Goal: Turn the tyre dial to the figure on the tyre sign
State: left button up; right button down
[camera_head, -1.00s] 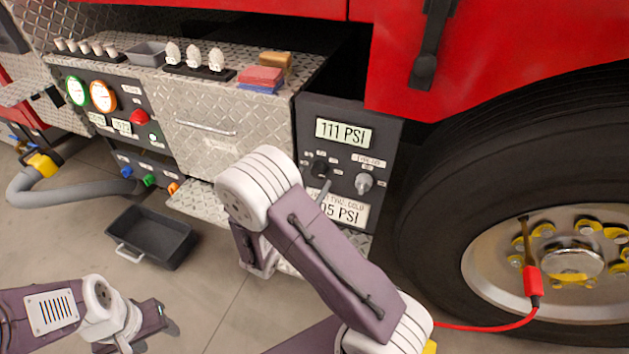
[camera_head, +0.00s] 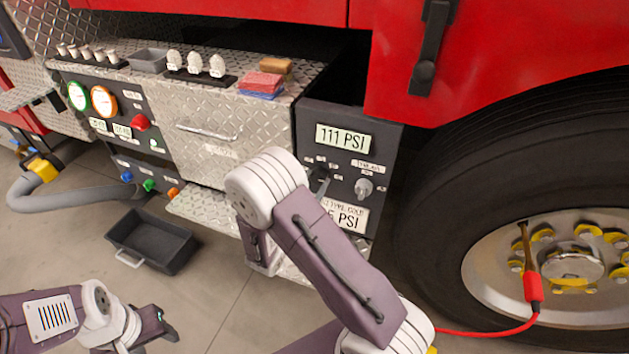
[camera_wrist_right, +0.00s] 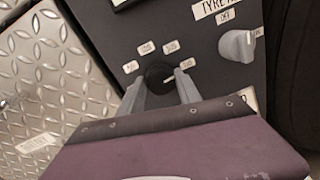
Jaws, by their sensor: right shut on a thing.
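The black tyre dial (camera_wrist_right: 157,73) sits on the dark panel, with small figure labels around it. My right gripper (camera_wrist_right: 161,88) is shut on the dial, one finger at each side. In the head view the gripper (camera_head: 322,178) mostly hides the dial. The display (camera_head: 343,137) above reads 111 PSI. The tyre sign (camera_head: 346,214) below is partly hidden by my right arm; "TYRE COLD" and "5 PSI" show. My left gripper (camera_head: 165,324) is low at the left, away from the panel; its jaw gap is unclear.
A grey knob (camera_wrist_right: 237,46) with an OFF label is close right of the dial. The big tyre (camera_head: 440,190) stands right of the panel, with a red hose (camera_head: 490,331) at its wheel. A dark bin (camera_head: 150,241) is on the floor; sponges (camera_head: 262,84) lie on the ledge.

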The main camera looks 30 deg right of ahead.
jog(key=n+p, duration=0.4)
jog(key=shift+r+n+p, duration=0.15)
jog(key=shift+n+p, duration=0.2)
jog(key=shift+n, duration=0.05)
jog(key=shift+f+n+t+p, duration=0.2)
jog(key=shift+n+t+p, duration=0.1)
jog(key=shift+n+p, duration=1.25)
jog(key=shift+n, duration=0.35)
jog(key=c, duration=0.8)
grip_release()
jog(key=shift+c, duration=0.2)
jog(key=p+v, duration=0.1)
jog(key=v, duration=0.8)
